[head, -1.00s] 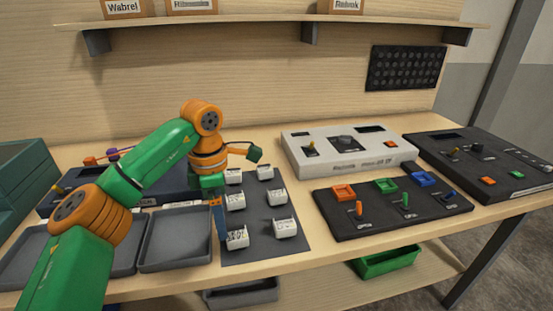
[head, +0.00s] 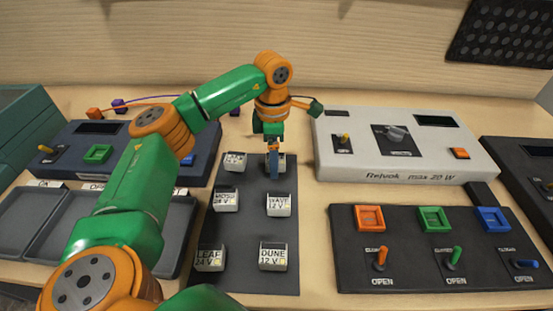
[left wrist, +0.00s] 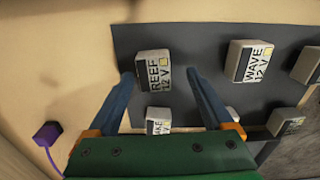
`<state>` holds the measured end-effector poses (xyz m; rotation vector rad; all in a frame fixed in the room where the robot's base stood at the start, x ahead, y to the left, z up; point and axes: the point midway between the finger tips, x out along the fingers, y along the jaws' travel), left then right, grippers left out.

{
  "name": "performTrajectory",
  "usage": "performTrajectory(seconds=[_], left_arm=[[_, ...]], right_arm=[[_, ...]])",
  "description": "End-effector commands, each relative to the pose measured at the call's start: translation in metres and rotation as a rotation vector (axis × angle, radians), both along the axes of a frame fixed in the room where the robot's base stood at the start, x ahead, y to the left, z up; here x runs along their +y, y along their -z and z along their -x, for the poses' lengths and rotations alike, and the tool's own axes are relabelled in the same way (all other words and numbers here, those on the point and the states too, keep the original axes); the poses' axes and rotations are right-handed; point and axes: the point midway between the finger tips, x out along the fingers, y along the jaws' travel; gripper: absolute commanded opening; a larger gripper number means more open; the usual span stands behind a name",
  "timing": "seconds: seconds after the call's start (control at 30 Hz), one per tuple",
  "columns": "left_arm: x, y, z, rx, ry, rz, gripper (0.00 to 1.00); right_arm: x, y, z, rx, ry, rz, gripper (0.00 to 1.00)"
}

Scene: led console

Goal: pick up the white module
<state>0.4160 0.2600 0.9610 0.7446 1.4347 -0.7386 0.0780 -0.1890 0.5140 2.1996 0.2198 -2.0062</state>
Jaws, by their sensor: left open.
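Several white modules with black-lettered labels stand in two columns on a dark grey mat (head: 240,205). The REEF 12 V module (left wrist: 153,70) is at the far right of the mat and partly hidden by my gripper in the head view (head: 282,162). The others include WAVE 12 V (head: 278,204), DUNE 12 V (head: 273,257), LEAF 24 V (head: 209,258) and one marked 24 V (head: 226,200). Another (head: 234,161) is at the far left. My left gripper (head: 274,165) points down at the REEF module, its blue fingers open on either side of it in the wrist view.
A white console (head: 400,150) stands right of the mat. A dark panel with orange, green and blue switches (head: 430,270) is in front of it. Grey trays (head: 150,235) and a dark console (head: 75,160) are at left. A purple block (left wrist: 46,133) lies beside the mat.

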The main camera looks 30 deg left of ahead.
Motion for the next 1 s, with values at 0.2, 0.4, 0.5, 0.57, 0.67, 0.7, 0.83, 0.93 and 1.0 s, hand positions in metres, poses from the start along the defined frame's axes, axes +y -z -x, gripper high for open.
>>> performTrajectory(seconds=[0.2, 0.4, 0.5, 0.57, 0.67, 0.7, 0.83, 0.93, 1.0], left_arm=[[0.000, 0.017, 0.000, -0.002, -0.001, 0.000, 0.85], [0.000, 0.017, 0.000, -0.003, 0.000, 0.000, 0.63], [0.000, 0.017, 0.000, -0.002, 0.000, 0.000, 0.36], [0.000, 0.017, 0.000, -0.001, 0.000, 0.000, 0.20], [0.000, 0.017, 0.000, -0.001, 0.000, 0.000, 0.00], [0.000, 0.017, 0.000, -0.002, 0.000, 0.000, 0.00], [0.000, 0.017, 0.000, -0.002, 0.000, 0.001, 0.00], [0.000, 0.015, -0.001, -0.003, 0.000, 0.000, 0.00], [-0.001, 0.011, -0.001, -0.004, 0.000, 0.001, 0.00]], right_arm=[[0.000, -0.003, -0.002, -0.003, 0.000, -0.001, 0.00], [0.001, -0.003, -0.004, -0.008, 0.000, -0.002, 0.00], [0.001, -0.003, -0.004, -0.008, 0.000, -0.002, 0.00], [0.001, -0.003, -0.004, -0.008, 0.000, -0.002, 0.00], [0.001, -0.003, -0.004, -0.009, 0.000, -0.002, 0.00], [0.001, -0.003, -0.004, -0.009, 0.000, -0.002, 0.00], [0.001, -0.003, -0.004, -0.009, 0.000, -0.002, 0.00], [0.001, -0.002, -0.004, -0.009, 0.000, -0.001, 0.00], [0.001, 0.002, -0.005, -0.009, 0.000, -0.001, 0.00]])
